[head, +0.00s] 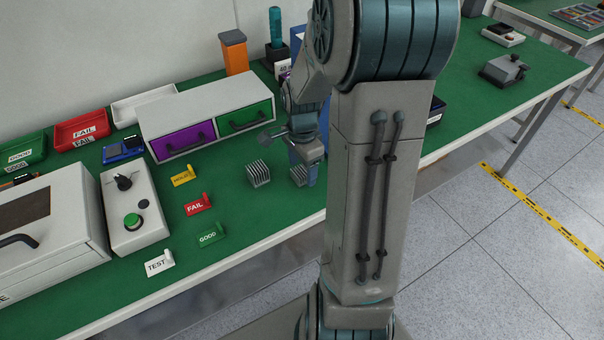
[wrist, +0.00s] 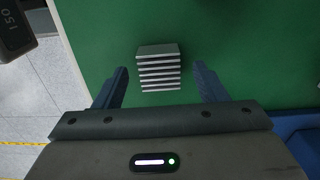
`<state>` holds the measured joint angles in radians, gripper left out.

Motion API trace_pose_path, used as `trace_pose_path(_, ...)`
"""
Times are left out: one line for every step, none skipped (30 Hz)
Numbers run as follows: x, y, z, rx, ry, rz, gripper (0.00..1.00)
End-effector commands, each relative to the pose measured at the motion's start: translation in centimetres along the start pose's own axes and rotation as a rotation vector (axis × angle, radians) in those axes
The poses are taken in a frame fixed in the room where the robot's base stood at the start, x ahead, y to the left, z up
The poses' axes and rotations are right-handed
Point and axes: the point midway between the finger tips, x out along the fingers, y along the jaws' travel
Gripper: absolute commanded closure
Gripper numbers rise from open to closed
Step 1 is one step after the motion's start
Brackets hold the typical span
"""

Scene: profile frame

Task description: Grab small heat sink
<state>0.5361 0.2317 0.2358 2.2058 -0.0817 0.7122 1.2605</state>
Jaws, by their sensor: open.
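Two finned grey heat sinks show on the green bench in the head view. The larger heat sink (head: 258,173) stands left of my gripper. The small heat sink (head: 298,176) is right beside my gripper's blue finger (head: 312,174) and partly hidden by it. In the wrist view one heat sink (wrist: 158,66), probably the small one, lies between and slightly beyond the fingertips, fins across the picture. My gripper (wrist: 160,76) is open and empty, with a visible gap on both sides of the heat sink.
Left of the heat sinks are yellow, red (head: 198,204), green and white label stands. A drawer box (head: 205,112) stands behind. A control box (head: 133,210) is at left. In the wrist view, the bench edge is at left, with a dark object (wrist: 28,32) in the upper-left corner.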

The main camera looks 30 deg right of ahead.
Motion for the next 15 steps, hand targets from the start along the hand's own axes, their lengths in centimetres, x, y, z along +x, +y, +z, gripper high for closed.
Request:
trace_pose_path(0.69,0.06,0.03,-0.001,-0.001,0.003,0.35)
trace_pose_path(0.94,0.05,0.04,-0.002,-0.001,0.002,0.35)
trace_pose_path(1.18,0.04,0.05,-0.002,-0.001,0.001,0.35)
trace_pose_path(1.29,0.03,0.05,-0.002,-0.001,0.001,0.35)
trace_pose_path(1.34,0.03,0.05,-0.002,0.0,0.001,0.35)
trace_pose_path(1.36,0.02,0.05,-0.002,0.0,0.0,0.35)
trace_pose_path(1.35,0.02,0.05,-0.002,0.0,0.0,0.35)
trace_pose_path(1.33,0.01,0.05,-0.002,0.0,0.0,0.35)
trace_pose_path(1.32,0.01,0.05,-0.002,0.0,0.0,0.35)
trace_pose_path(1.32,0.01,0.05,-0.002,0.0,0.0,0.35)
trace_pose_path(1.31,0.01,0.05,-0.002,0.0,0.0,0.37)
trace_pose_path(1.31,0.01,0.04,-0.002,0.0,0.0,0.48)
trace_pose_path(1.31,0.01,0.04,-0.002,0.0,0.0,0.57)
trace_pose_path(1.3,0.01,0.04,-0.002,0.0,0.0,0.65)
trace_pose_path(1.3,0.01,0.04,-0.002,0.0,0.0,0.76)
